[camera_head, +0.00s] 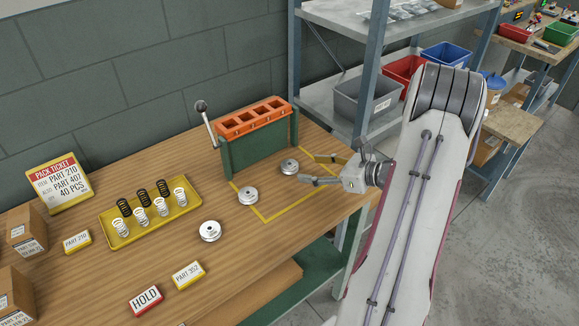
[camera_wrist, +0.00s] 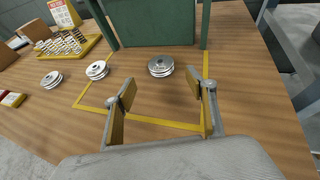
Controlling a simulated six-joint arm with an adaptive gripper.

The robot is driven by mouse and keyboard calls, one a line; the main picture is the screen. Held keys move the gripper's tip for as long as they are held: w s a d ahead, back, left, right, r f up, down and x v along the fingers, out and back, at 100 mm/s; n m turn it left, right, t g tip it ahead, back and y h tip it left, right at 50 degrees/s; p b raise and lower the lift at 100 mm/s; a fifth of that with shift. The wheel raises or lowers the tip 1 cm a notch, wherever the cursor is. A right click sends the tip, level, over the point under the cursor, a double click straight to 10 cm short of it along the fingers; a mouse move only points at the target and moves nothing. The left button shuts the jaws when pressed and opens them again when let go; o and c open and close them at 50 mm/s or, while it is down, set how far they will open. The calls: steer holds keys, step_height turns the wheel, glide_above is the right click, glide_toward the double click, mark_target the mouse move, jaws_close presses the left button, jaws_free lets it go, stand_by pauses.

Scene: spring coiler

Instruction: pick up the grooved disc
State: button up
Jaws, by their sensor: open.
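Three silver grooved discs sit on the wooden bench. The nearest to my gripper (camera_head: 309,168) is the right disc (camera_head: 290,167), just in front of the orange-topped green fixture. The middle disc (camera_head: 248,195) and the left disc (camera_head: 210,231) lie farther left. My gripper is open and empty, low and sideways, its fingers pointing at the right disc. In the wrist view the right disc (camera_wrist: 161,66) shows ahead of the gap between the fingertips (camera_wrist: 160,88), and appears apart from both fingers. The middle disc (camera_wrist: 97,70) and left disc (camera_wrist: 51,80) are off to the left.
The green fixture (camera_head: 258,148) with an orange slotted top and a lever stands close behind the right disc. A yellow tray (camera_head: 125,232) of springs lies left. Yellow tape (camera_head: 285,208) outlines a bench area. A metal shelf (camera_head: 366,90) stands behind.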

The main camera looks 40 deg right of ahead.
mark_target(292, 165)
steer(key=shift+w, duration=0.1)
steer(key=shift+x, duration=1.2)
steer(key=shift+x, duration=2.65)
steer(key=shift+r, duration=0.15)
steer(key=shift+w, duration=0.1)
steer(key=c, duration=1.4)
